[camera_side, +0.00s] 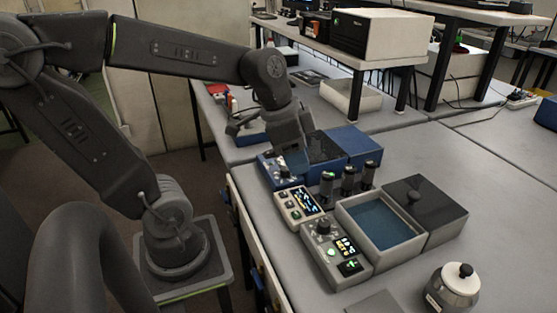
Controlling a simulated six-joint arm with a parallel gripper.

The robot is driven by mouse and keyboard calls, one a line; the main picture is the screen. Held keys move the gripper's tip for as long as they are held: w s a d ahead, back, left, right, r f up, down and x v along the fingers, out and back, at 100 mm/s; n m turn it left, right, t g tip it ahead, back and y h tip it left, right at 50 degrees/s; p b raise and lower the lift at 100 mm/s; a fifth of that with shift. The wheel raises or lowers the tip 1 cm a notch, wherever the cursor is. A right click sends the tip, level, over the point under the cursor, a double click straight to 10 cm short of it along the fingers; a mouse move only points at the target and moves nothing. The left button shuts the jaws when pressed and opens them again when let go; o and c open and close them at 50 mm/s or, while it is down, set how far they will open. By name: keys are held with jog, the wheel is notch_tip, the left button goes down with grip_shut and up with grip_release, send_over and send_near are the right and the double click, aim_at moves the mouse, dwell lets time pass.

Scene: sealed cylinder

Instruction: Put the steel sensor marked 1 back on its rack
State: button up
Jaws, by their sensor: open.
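My gripper (289,168) is open, pointing down at the front edge of a blue instrument box (268,176). Its fingertips are small and partly merge with the dark shapes behind, and I see nothing held between them. Several short dark cylinders stand upright in a row right of the gripper: a left one (327,186), a middle one (348,180) and a right one (368,175). They may be the sensors on their rack, but no number is legible, so I cannot tell which is marked 1.
A grey open box with a blue inside (395,262) and a black-lidded box (448,233) stand right of the cylinders. Control units with lit displays (299,205) (322,229) stand in front. A steel pot (437,297) is at lower right.

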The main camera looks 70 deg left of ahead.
jog(key=s+n, duration=0.1)
jog(key=s+d+n+t+y, duration=0.1)
jog(key=s+n, duration=0.1)
jog(key=s+d+r+n+t, duration=0.1)
jog(key=s, duration=0.1)
jog(key=shift+d+n+y, duration=0.2)
jog(key=shift+n+y, duration=0.1)
jog(key=shift+n, duration=0.1)
dwell(1.0)
